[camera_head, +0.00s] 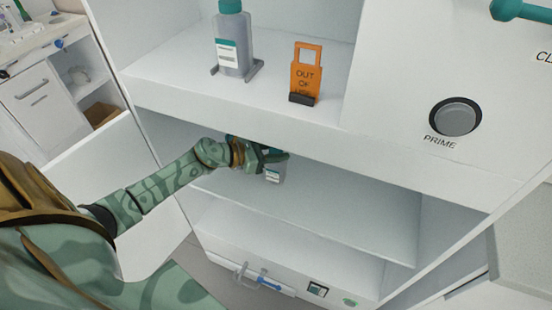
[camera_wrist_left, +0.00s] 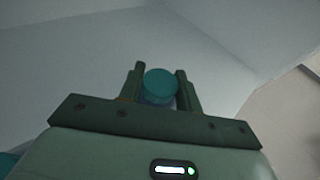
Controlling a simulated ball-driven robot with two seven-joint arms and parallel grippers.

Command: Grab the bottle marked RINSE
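My left arm reaches into the open cabinet bay below the counter. My left gripper (camera_head: 262,157) is at a small bottle (camera_head: 272,175) with a pale label; the label's print is too small to read. In the left wrist view the bottle's teal cap (camera_wrist_left: 160,84) sits between the two fingers of the left gripper (camera_wrist_left: 161,88), with no clear gap on either side, so the gripper looks shut on it. Whether the bottle touches the shelf is hidden. A second bottle (camera_head: 233,42), with a teal cap, stands upright in a grey holder on the upper counter. My right gripper is not in view.
An orange OUT OF USE tag (camera_head: 305,72) stands on the upper counter (camera_head: 180,78), whose front edge overhangs the bay. The inner shelf (camera_head: 340,210) is clear to the right. A PRIME button (camera_head: 455,118) is on the right panel.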

